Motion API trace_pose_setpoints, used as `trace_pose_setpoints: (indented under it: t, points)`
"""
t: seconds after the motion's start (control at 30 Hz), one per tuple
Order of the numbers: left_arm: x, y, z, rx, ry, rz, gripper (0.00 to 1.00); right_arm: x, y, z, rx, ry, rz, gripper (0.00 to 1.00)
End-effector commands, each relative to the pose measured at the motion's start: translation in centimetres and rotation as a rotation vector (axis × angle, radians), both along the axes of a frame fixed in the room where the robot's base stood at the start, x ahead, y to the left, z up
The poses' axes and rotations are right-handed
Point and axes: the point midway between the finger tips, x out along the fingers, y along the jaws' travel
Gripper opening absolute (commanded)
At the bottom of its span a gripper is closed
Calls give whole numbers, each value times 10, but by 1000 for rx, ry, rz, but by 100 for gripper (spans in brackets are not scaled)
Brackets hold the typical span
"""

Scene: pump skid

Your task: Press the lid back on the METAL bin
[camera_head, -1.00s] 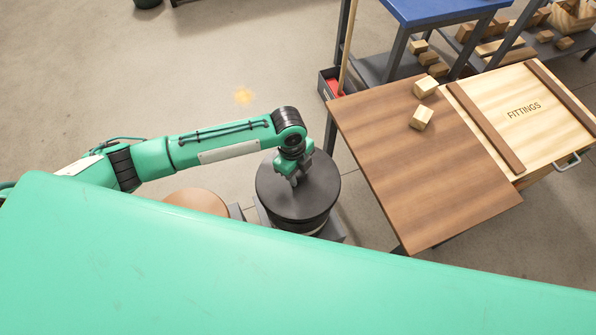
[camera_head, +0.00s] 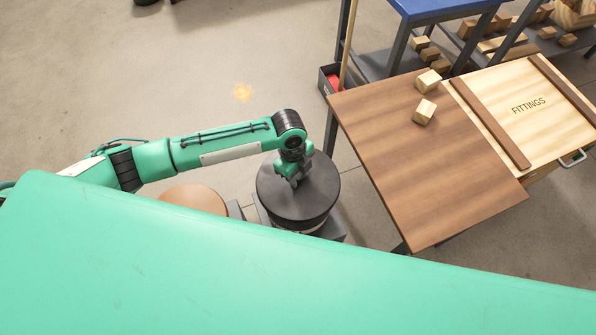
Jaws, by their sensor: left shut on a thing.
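A round dark grey lid (camera_head: 312,198) covers the top of a bin at the middle of the view. The bin's side (camera_head: 308,226) shows only as a thin strip below the lid; I cannot tell whether the lid is fully seated. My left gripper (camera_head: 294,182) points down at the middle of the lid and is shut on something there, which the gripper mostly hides. My right gripper is not in view. A second, brown round top (camera_head: 195,199) stands just left of the bin, partly hidden by my green body.
A brown wooden table (camera_head: 425,160) stands to the right, with two wood blocks (camera_head: 425,112) and a crate lid marked FITTINGS (camera_head: 522,108). A blue bench (camera_head: 440,8) with wood blocks below is behind.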

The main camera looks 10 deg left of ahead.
Motion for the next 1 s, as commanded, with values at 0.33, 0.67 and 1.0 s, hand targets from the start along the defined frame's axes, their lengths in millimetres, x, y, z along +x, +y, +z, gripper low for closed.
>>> trace_pose_setpoints:
  t: [0.33, 0.67, 1.0]
  points:
    - [0, 0, -1, 0, 0, 0, 7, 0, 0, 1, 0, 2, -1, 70]
    - [0, 0, 0, -1, 0, 0, 7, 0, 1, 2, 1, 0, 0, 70]
    - [0, 0, 1, 0, 1, 0, 7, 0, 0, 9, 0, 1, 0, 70]
